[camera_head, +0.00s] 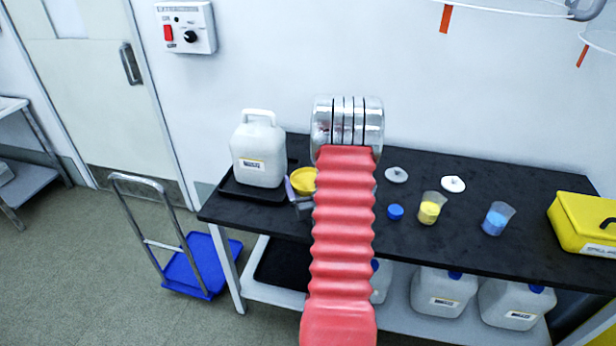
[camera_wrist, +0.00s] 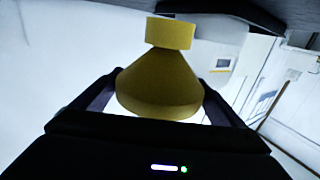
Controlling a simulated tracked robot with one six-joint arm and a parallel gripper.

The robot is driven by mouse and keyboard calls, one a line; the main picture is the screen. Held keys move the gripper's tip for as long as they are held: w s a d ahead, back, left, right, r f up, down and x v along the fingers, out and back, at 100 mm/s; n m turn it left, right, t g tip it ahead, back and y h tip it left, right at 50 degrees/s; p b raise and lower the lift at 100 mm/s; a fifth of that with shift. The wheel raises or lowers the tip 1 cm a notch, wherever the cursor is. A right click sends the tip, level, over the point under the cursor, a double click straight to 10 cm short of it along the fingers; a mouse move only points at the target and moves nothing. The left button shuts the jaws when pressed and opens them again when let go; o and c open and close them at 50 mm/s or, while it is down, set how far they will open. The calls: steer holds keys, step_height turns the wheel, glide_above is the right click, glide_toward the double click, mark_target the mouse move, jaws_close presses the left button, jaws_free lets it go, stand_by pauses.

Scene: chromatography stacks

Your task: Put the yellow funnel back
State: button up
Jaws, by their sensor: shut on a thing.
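The yellow funnel (camera_head: 303,180) shows in the head view just left of my red arm, above the black bench and right of the white jug. My gripper (camera_head: 293,190) is beside it, partly hidden by my arm. In the wrist view the funnel (camera_wrist: 160,82) fills the middle, its narrower collar at the top of the picture and its cone flaring down. The fingers of my gripper (camera_wrist: 162,88) are on both sides of the cone and shut on it. The funnel's lower edge is partly hidden by the gripper body.
A white jug (camera_head: 258,152) stands on a black tray (camera_head: 237,190) at the bench's left end. Beakers with yellow (camera_head: 430,208) and blue (camera_head: 496,219) contents, a blue cap (camera_head: 395,212) and a yellow case (camera_head: 584,222) are to the right. A blue trolley (camera_head: 200,265) stands on the floor.

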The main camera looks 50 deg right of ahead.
steer(key=shift+f, duration=1.5)
steer(key=shift+s+f, duration=0.1)
steer(key=shift+f, duration=0.75)
stand_by(0.4)
steer(key=o, duration=0.8)
steer(key=shift+a, duration=0.1)
steer(key=v, duration=1.3)
steer(key=shift+s+a, duration=0.15)
steer(key=shift+s, duration=0.15)
steer(key=shift+f, duration=0.1)
